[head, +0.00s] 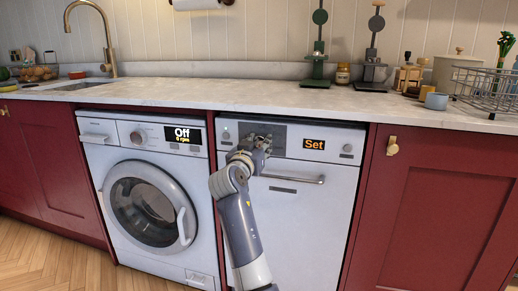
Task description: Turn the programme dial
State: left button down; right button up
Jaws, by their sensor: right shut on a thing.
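My right gripper (262,143) reaches up from below to the control panel (302,133) of the white dishwasher. It is shut on the programme dial there, which the gripper itself hides. A display on the panel, right of the gripper, reads "Set" (314,144). A small round knob (347,148) sits at the panel's right end. My left gripper is not in view.
The dishwasher's bar handle (293,179) runs just below the gripper. The worktop (215,93) overhangs above the panel. Red cabinet doors flank the appliances, the right one with a brass knob (392,146). A wire rack (488,92) and cups stand on the worktop at right.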

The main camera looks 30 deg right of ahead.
jog(key=shift+m, duration=0.3)
dwell(0.4)
jog(key=o, duration=1)
jog(key=shift+o, duration=0.2)
jog(key=shift+a, duration=0.1)
jog(key=v, duration=0.7)
jog(key=shift+s, duration=0.2)
jog(key=shift+a, duration=0.1)
